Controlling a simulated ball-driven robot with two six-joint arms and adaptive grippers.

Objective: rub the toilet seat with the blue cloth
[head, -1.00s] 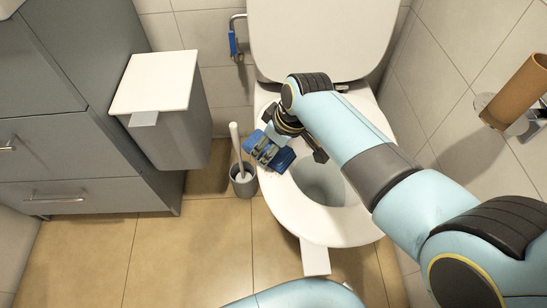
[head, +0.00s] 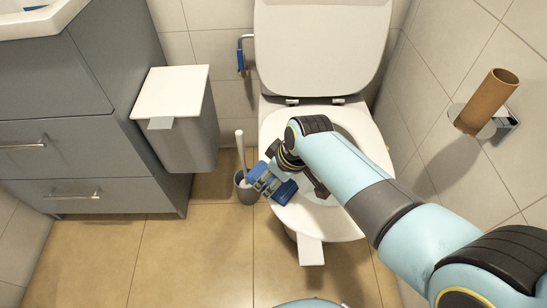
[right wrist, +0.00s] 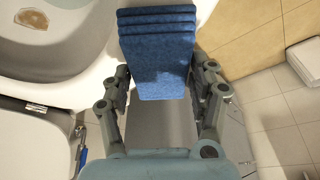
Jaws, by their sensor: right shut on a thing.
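The white toilet seat (head: 320,225) lies down on the bowl, with its lid (head: 320,48) raised behind it. My right gripper (right wrist: 160,75) is shut on the blue cloth (right wrist: 157,50), a thick folded stack with its layers showing at the far end. In the head view the cloth (head: 270,183) is at the left side of the seat, over its edge. Whether it presses on the seat cannot be told. My right arm hides the right middle of the seat and part of the bowl opening. My left gripper is not in view.
A toilet brush in a grey holder (head: 245,188) stands close left of the cloth. A grey bin with a white lid (head: 172,92) and a grey cabinet (head: 85,150) stand further left. A cardboard roll (head: 487,98) is on the right wall. Floor at front left is clear.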

